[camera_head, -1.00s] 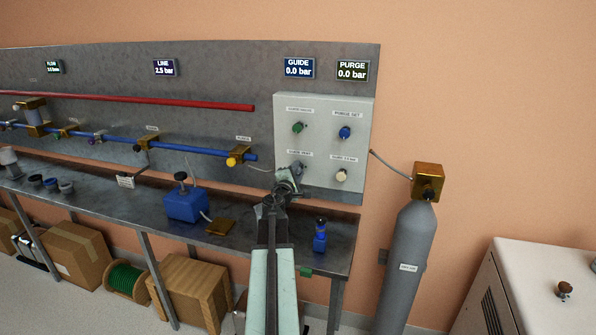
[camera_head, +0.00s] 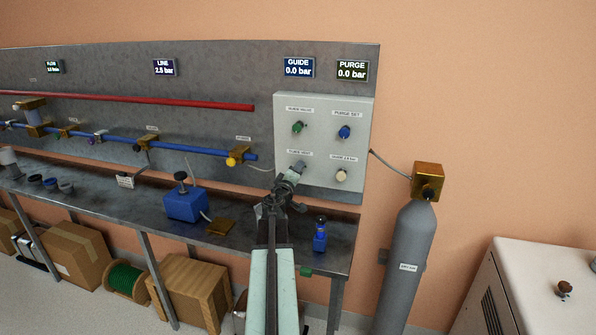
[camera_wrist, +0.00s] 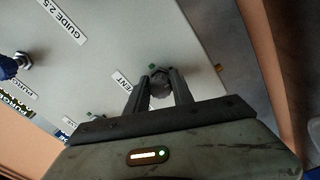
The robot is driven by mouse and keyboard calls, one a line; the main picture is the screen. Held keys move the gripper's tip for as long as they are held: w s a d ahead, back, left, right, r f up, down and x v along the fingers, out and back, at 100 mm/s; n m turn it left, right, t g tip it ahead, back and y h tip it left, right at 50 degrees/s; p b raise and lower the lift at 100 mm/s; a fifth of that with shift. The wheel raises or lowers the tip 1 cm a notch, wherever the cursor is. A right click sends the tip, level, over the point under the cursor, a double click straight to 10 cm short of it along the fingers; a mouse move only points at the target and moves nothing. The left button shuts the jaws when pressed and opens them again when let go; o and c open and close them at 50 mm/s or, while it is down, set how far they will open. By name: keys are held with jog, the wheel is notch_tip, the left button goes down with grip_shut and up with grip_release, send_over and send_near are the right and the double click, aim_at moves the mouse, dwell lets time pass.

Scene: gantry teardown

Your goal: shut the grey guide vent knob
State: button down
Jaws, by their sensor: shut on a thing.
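The grey guide vent knob (camera_wrist: 160,82) sits on the light panel. In the wrist view it lies between the two fingertips of my gripper (camera_wrist: 158,88), which is shut on it. A label ending in "ENT" (camera_wrist: 122,79) stands beside it, partly hidden. The GUIDE display (camera_head: 299,68) reads 0.0 bar.
A green knob (camera_head: 298,127), a blue knob (camera_head: 344,132) and a cream knob (camera_head: 341,175) share the panel. The PURGE display (camera_head: 352,70) reads 0.0 bar. A blue bottle (camera_head: 320,235) stands on the bench below. A grey gas cylinder (camera_head: 408,265) stands to the right.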

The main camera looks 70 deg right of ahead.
jog(key=shift+m, duration=0.3)
jog(key=c, duration=1.1)
grip_release()
jog(key=shift+a, duration=0.1)
jog(key=a, duration=0.7)
jog(key=shift+s+a, duration=0.25)
jog(key=shift+a, duration=0.05)
